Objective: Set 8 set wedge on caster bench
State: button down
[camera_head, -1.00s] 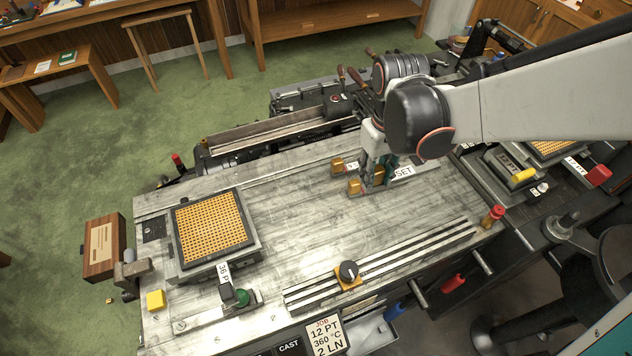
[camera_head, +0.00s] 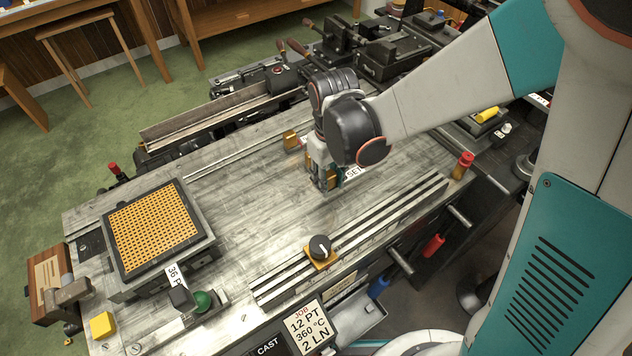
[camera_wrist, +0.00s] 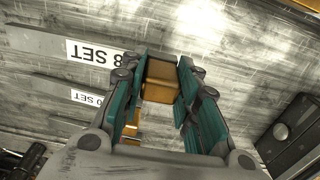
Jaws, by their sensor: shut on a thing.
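A brass wedge (camera_wrist: 161,80) sits between the teal finger pads of my gripper (camera_wrist: 162,68) in the wrist view, and the gripper is shut on it. An "8 SET" label (camera_wrist: 95,52) lies beside it, upside down in that view. In the head view my gripper (camera_head: 327,182) is low over the grey metal caster bench (camera_head: 240,165), pointing down. It hides most of the wedge and part of a "SET" label (camera_head: 354,172). I cannot tell whether the wedge touches the bench.
Another brass block (camera_head: 291,140) stands behind my gripper. A second label (camera_wrist: 87,98) shows in the wrist view. A framed orange grid (camera_head: 152,228) is at left. Slotted rails with a black knob (camera_head: 320,246) run along the front. The bench's middle is clear.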

jog(key=shift+f+b, duration=1.45)
jog(key=shift+f, duration=0.7)
jog(key=shift+f, duration=0.2)
jog(key=c, duration=1.2)
grip_release()
jog(key=shift+r, duration=0.2)
notch_tip(320, 180, up, 12)
jog(key=p, duration=0.8)
jog(key=shift+p, duration=0.3)
